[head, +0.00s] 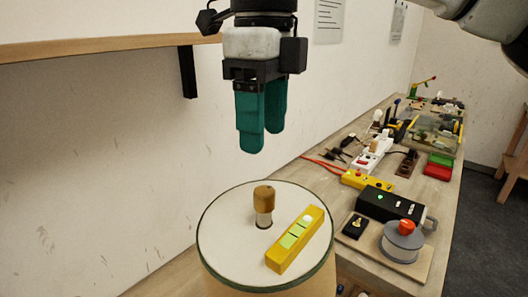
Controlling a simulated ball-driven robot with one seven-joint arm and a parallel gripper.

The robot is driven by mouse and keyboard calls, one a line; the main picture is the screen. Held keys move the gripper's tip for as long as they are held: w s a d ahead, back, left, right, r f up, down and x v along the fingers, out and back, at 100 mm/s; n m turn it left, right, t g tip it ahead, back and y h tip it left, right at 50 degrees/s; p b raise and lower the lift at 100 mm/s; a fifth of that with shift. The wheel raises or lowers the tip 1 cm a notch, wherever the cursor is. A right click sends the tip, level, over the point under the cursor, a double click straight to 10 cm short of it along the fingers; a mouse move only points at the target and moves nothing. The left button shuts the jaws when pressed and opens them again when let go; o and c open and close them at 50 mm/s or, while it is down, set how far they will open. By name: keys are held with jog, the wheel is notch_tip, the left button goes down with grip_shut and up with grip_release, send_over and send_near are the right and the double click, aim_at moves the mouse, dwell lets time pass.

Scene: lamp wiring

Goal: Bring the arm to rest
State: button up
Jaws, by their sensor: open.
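My gripper (262,142) hangs at the top middle of the head view, its two green fingers pointing down. It is open and nothing shows between the fingers. The fingers are above the round white-topped stand (227,225) and apart from everything on it. On the stand, a brown-capped cylindrical piece (263,205) stands upright. A yellow bar with pale green patches and a white round spot (296,240) lies to its right. Part of my arm shows at the top right.
A workbench (440,205) runs along the wall at right, crowded with a black box (391,204), a grey spool with an orange top (403,240), a white power strip (372,154) and red and green blocks. A wooden shelf (100,47) juts out at upper left.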

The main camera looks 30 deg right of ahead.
jog(key=shift+r, duration=0.65)
